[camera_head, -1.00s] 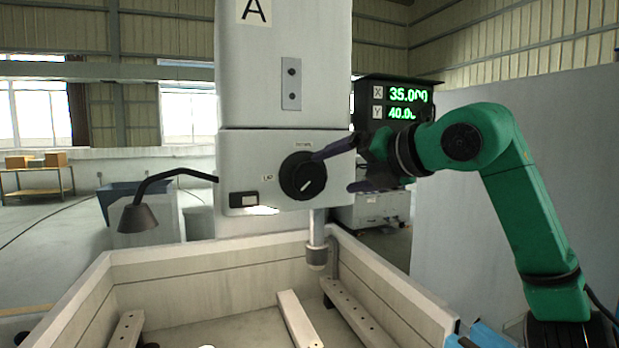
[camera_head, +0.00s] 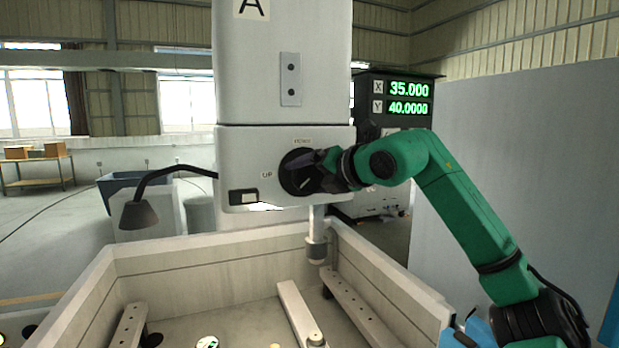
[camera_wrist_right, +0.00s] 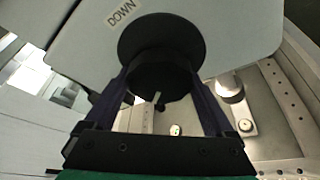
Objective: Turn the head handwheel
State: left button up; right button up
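The head handwheel (camera_head: 291,178) is a black round knob on the front of the white machine head (camera_head: 245,160). A small white mark shows on it in the head view. My right gripper (camera_head: 322,172) comes from the right and has its fingers at the knob, covering its right part. In the wrist view, the handwheel's hub (camera_wrist_right: 160,75) lies between the two dark fingers of my right gripper (camera_wrist_right: 160,88). The fingers run up to the hub on both sides with no clear gap. My left gripper is not in view.
A white walled tank (camera_head: 180,262) with rails stands below the head. A lamp (camera_head: 138,213) on a bent black arm sticks out left. A readout (camera_head: 402,98) showing X 35.000 and Y 40.0000 stands behind my right arm. A spindle (camera_head: 316,235) hangs under the head.

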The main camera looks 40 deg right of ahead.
jog(key=m+t+y+b, duration=0.1)
jog(key=m+b, duration=0.1)
jog(key=b, duration=0.1)
jog(key=shift+f, duration=0.2)
jog(key=m+t+b, duration=0.1)
jog(key=m+b, duration=0.1)
jog(key=shift+r+m+y, duration=0.1)
jog(key=shift+m+y, duration=0.2)
jog(key=shift+r+m+t+b, duration=0.1)
jog(key=shift+m+t+b, duration=0.2)
jog(key=shift+m+b, duration=0.4)
jog(key=shift+r+m, duration=0.1)
jog(key=shift+m, duration=0.2)
jog(key=o, duration=1.1)
